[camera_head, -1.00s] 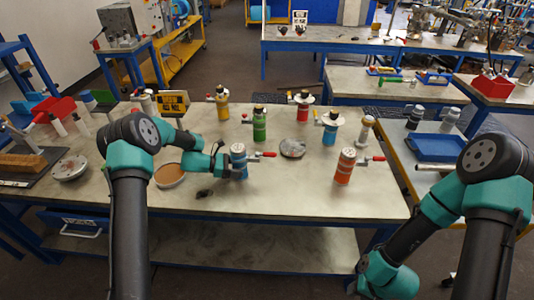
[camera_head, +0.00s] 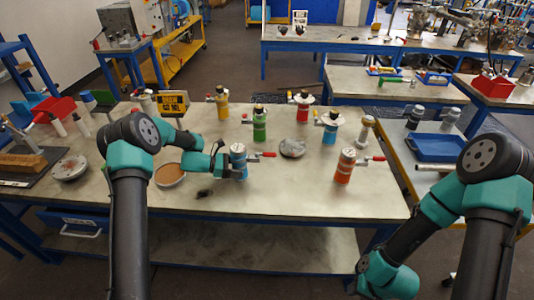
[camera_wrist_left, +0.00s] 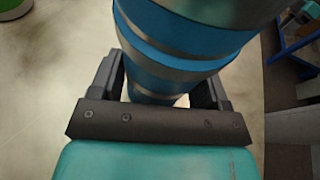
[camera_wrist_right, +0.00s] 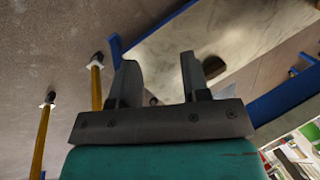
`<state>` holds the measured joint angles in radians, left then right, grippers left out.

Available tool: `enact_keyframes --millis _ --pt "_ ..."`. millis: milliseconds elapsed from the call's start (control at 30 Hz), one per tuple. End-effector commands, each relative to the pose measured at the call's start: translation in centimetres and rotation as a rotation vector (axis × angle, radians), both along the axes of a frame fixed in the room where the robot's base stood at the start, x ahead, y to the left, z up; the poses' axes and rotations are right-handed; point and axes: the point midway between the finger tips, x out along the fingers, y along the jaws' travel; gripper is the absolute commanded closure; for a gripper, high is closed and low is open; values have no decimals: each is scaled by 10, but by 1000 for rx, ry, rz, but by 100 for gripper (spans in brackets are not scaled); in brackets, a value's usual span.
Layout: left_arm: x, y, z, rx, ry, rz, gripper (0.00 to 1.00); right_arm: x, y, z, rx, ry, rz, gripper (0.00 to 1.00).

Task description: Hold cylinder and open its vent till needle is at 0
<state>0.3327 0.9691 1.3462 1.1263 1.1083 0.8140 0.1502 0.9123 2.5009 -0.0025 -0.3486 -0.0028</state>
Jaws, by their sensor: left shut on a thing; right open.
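A blue cylinder with pale bands (camera_head: 239,171) stands upright on the near table, left of the middle. A red-handled vent lever (camera_head: 264,155) points right from its upper part. Its round pale top (camera_head: 238,148) shows, but a needle is too small to read. My left gripper (camera_head: 227,166) is shut on the cylinder from the left. The left wrist view shows its fingers on both sides of the blue and grey body (camera_wrist_left: 185,45). My right gripper (camera_wrist_right: 157,80) is open and empty, away from the cylinder, low by the table's front right; the head view does not show its fingers.
An orange-red vessel with a red lever (camera_head: 345,166) stands to the right. Behind are green (camera_head: 260,127), yellow (camera_head: 222,103), red (camera_head: 303,107) and blue (camera_head: 330,128) vessels. A grey disc (camera_head: 292,148) and a brown-topped dish (camera_head: 170,175) lie nearby. The table front is mostly clear.

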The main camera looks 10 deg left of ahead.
Motion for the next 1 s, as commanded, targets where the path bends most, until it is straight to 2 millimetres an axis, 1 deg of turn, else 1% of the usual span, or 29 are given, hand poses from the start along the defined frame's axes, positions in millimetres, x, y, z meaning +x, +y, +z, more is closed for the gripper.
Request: enact_keyframes --millis 200,300,367,467,567,667,700,800,900,1000 --pt "0 0 0 0 0 0 49 0 0 0 0 0 0 57" --pt "0 0 0 0 0 0 49 1 0 0 1 -3 1 53" --pt "0 0 0 0 0 0 49 4 -1 1 0 -16 7 53" --pt "0 0 0 0 0 0 49 19 -2 4 1 -70 35 53" --pt "0 0 0 0 0 0 49 46 -6 13 0 -175 91 53" --pt "0 0 0 0 0 0 49 84 -10 28 -8 -331 174 53" --pt "0 0 0 0 0 0 49 101 -11 37 -12 -402 212 53" --pt "0 0 0 0 0 0 49 140 -14 61 -29 -572 305 53" --pt "0 0 0 0 0 0 49 170 -16 85 -47 -713 384 53" --pt "0 0 0 0 0 0 49 194 -17 107 -66 -832 451 53"
